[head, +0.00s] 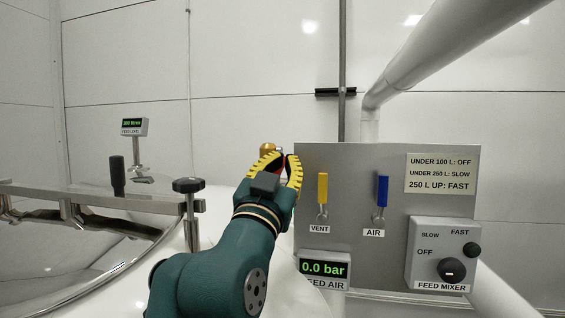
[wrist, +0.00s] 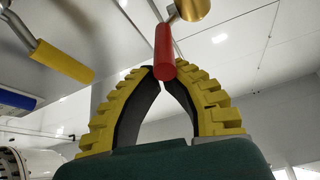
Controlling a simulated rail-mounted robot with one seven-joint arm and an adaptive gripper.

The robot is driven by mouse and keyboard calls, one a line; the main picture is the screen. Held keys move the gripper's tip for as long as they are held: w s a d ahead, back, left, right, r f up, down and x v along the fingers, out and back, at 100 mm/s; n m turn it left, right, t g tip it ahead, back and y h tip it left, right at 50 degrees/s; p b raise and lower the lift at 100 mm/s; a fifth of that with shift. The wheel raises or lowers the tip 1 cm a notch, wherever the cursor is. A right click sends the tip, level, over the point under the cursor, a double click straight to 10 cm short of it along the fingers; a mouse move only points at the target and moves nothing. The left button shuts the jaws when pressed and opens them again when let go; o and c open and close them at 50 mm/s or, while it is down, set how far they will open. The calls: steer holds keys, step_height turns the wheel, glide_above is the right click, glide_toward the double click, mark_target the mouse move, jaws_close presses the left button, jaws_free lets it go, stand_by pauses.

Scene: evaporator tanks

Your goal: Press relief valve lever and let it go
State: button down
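The relief valve lever, a red rod (wrist: 165,50), hangs from a brass valve (wrist: 193,9) at the top of the wrist view. In the head view the brass valve (head: 267,147) shows just behind my fingertips, and only a sliver of red shows between the fingers. My gripper (head: 284,157) has yellow ribbed fingers with dark inner pads.
Right of my gripper stands a grey panel (head: 390,155) with a yellow VENT lever (head: 322,188), a blue AIR lever (head: 382,191) and a mixer knob box (head: 443,255). The feed air display (head: 324,269) reads 0.0 bar. A tank lid with a clamp knob (head: 188,185) lies left.

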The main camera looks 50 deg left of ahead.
steer(key=shift+w+f, duration=0.1)
steer(key=shift+f, duration=0.05)
steer(key=d+r+b+v, duration=0.1)
steer(key=r+b+v, duration=0.1)
steer(key=v, duration=0.7)
steer(key=shift+s+d, duration=0.15)
steer(key=shift+s, duration=0.1)
steer(key=shift+f, duration=0.1)
stand_by(0.9)
